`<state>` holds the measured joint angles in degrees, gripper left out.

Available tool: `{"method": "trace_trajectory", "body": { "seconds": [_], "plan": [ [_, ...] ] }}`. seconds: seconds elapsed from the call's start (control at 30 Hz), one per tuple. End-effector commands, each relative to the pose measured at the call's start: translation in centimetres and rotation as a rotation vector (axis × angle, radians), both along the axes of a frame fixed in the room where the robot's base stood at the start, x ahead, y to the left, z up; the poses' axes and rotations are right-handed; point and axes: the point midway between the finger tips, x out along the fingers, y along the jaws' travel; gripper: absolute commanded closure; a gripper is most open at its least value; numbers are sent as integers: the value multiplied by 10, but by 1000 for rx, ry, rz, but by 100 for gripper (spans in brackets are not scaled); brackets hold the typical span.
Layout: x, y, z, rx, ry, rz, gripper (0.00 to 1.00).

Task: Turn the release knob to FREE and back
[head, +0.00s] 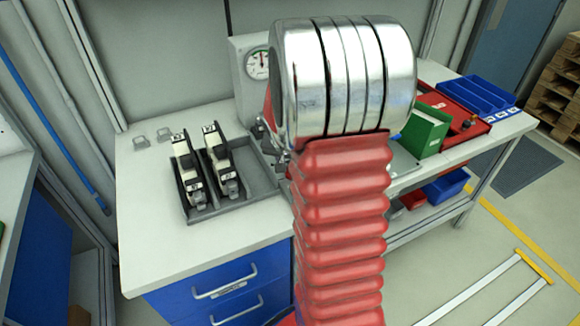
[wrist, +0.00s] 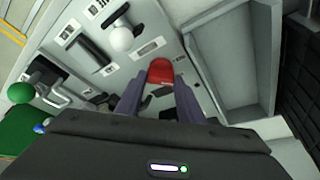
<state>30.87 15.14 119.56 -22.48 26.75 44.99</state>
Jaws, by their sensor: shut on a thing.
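A red knob (wrist: 161,71) sits on a pale labelled panel (wrist: 150,47) in the wrist view. My gripper (wrist: 160,82) is over the panel, its two grey-purple fingers shut on the knob from both sides. The lower part of the knob is hidden by the fingers and the gripper body. The label markings are too small to read, so I cannot tell which mark the knob points at. In the head view my own arm hides the knob and my gripper.
Beside the knob are a white ball-topped lever (wrist: 121,38) and a black handle (wrist: 88,54). A green ball (wrist: 20,92) stands farther left. In the head view, a dark tray (head: 262,183) and a gauge (head: 258,64) are left of my arm, a green box (head: 424,130) right.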

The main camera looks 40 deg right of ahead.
Motion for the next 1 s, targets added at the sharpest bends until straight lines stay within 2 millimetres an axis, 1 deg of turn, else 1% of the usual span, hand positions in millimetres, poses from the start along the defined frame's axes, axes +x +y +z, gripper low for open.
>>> {"method": "trace_trajectory", "body": {
  "seconds": [0.03, 0.4, 0.6, 1.0],
  "plan": [
    [3, 4, -1, 3, -3, -18, 88],
    [5, 4, -1, 4, -5, -213, 88],
    [5, 5, -2, 6, -5, -292, 88],
    [6, 4, -1, 5, -7, -345, 88]
  ]
}}
